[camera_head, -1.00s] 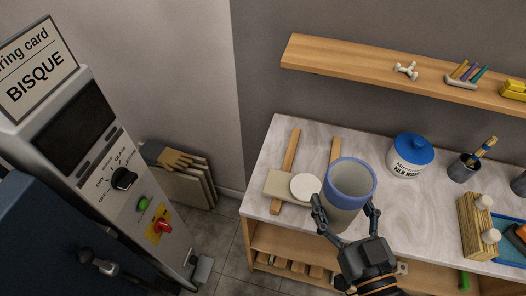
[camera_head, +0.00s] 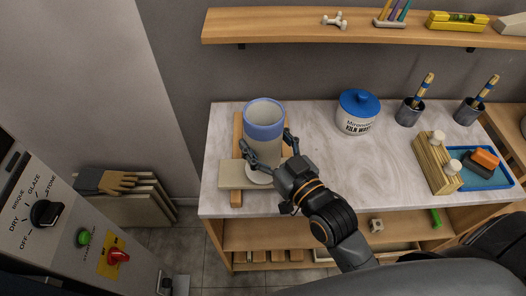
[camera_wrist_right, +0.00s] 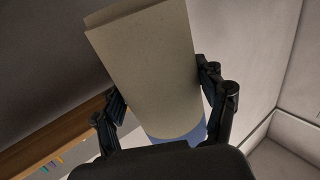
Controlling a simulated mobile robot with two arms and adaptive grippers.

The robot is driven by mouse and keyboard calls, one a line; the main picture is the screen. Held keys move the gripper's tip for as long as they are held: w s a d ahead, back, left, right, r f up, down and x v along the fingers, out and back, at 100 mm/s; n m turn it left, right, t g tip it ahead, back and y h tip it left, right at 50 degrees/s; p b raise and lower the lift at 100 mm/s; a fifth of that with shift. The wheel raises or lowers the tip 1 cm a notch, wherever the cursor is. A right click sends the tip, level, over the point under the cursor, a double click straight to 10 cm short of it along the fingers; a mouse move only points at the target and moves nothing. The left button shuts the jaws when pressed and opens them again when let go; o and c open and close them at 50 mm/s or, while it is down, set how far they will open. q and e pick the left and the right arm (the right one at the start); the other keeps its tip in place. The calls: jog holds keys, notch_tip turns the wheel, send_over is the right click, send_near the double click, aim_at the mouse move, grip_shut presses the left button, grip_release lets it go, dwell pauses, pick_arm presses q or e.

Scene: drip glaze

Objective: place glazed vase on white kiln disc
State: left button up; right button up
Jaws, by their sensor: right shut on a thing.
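The glazed vase (camera_head: 263,143) is pale beige with a blue band around its open top. My right gripper (camera_head: 268,147) is shut on it, one finger on each side, and holds it roughly upright. In the right wrist view the vase's beige wall (camera_wrist_right: 150,70) fills the space between the fingers (camera_wrist_right: 160,95). The white kiln disc (camera_head: 258,178) lies on a beige slab (camera_head: 231,176), mostly hidden behind the vase and fingers. The vase overlaps the disc in the head view; I cannot tell whether they touch. My left gripper is not in view.
The slab lies across wooden strips (camera_head: 237,198) on the marble counter (camera_head: 320,180). A blue-lidded jar (camera_head: 358,112), brush cups (camera_head: 411,111) and a blue tray (camera_head: 487,178) stand to the right. A wall shelf (camera_head: 300,27) is above. The kiln control panel (camera_head: 65,225) is at lower left.

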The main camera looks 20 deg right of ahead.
jog(key=shift+w+f, duration=0.45)
notch_tip(320, 180, down, 3)
jog(key=shift+w, duration=0.1)
jog(key=shift+f, duration=0.1)
jog(key=o, duration=1.6)
jog(key=shift+f, duration=0.2)
